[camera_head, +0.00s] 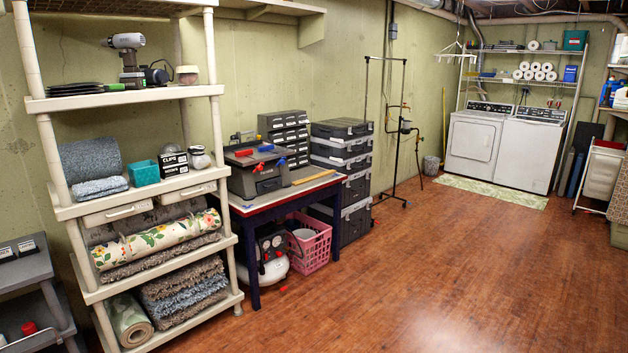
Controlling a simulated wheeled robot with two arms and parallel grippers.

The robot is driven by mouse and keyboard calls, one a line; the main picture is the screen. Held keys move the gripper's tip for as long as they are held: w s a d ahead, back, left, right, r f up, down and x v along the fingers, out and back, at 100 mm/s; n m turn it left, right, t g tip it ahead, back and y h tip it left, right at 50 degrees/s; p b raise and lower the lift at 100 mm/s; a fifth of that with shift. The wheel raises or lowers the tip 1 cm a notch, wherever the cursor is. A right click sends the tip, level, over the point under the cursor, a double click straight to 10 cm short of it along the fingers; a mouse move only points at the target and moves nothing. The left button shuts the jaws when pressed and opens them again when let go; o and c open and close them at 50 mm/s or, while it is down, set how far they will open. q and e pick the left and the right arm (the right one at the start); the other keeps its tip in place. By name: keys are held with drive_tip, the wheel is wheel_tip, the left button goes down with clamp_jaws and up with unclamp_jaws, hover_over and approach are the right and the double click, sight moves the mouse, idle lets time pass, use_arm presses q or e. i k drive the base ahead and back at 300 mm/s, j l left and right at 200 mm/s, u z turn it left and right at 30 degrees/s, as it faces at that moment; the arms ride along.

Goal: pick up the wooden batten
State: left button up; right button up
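A thin, light-wood batten (314,178) lies flat near the right end of a small dark-blue table (255,209) with a pale top and reddish edge. It is to the right of a grey machine or toolbox (257,176) with red and blue parts on top. The batten looks uncovered along its length. Neither of my grippers shows in the head view.
White shelving (226,150) stands left of the table. Stacked black cases (357,178) and a drawer cabinet (284,135) are behind it. A pink basket (312,243) and a compressor (268,263) sit underneath. The wooden floor (430,270) in front is clear.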

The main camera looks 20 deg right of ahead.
sight(321, 175)
drive_tip(key=i+l+z, duration=0.3)
drive_tip(key=i, duration=0.2)
drive_tip(key=i+z, duration=0.35)
drive_tip(key=i, duration=0.15)
